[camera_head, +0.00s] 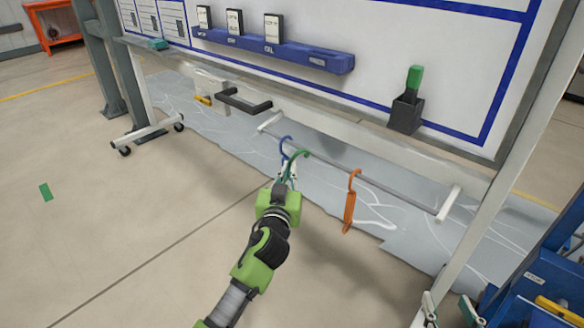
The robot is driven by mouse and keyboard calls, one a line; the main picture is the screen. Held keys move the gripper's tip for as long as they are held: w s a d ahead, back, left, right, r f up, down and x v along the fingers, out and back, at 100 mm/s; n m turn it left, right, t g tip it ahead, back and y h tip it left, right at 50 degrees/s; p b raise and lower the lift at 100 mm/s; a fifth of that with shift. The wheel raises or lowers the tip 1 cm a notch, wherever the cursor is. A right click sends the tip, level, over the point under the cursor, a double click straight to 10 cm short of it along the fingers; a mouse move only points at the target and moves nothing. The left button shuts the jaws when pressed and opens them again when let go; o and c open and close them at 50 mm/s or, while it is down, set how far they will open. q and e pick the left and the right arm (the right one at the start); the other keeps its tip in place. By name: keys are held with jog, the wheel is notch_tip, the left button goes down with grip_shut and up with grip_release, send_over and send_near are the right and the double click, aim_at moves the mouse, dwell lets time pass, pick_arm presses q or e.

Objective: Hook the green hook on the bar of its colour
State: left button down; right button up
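My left gripper (289,180) reaches up from the bottom and appears shut on the green hook (298,156), whose curved top shows above the fingers. The green hook is close to the grey bar (400,187) that runs under the board; I cannot tell whether it touches the bar. A blue hook (284,142) is on the bar just behind and left of it. An orange hook (352,192) hangs from the bar to the right. No colour mark for green shows on the bar. My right gripper (447,301) shows at the bottom right edge, fingers apart and empty.
A whiteboard has a blue rail (270,50) holding labelled blocks. A black holder (405,115) with a green-handled item is on its right. A black handle (243,101) sticks out left of the bar. Blue equipment (535,275) stands at the right. The floor at left is mostly clear.

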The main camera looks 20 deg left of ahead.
pick_arm(q)
jog(key=shift+s+a+p, duration=0.2)
jog(key=shift+s+a, duration=0.1)
jog(key=shift+s, duration=0.5)
jog(key=shift+s+a+p, duration=0.2)
jog(key=shift+s+a, duration=0.1)
jog(key=shift+s, duration=0.55)
jog(key=shift+s+a+p, duration=0.2)
jog(key=shift+s+a, duration=0.1)
jog(key=shift+s, duration=0.5)
pick_arm(e)
jog(key=s+d+f+g+h, duration=0.1)
jog(key=s+d+f+g, duration=0.1)
jog(key=f, duration=0.3)
jog(key=shift+s+f+g, duration=0.4)
jog(key=shift+s+g, duration=0.3)
jog(key=shift+s, duration=0.2)
jog(key=shift+a+f, duration=0.15)
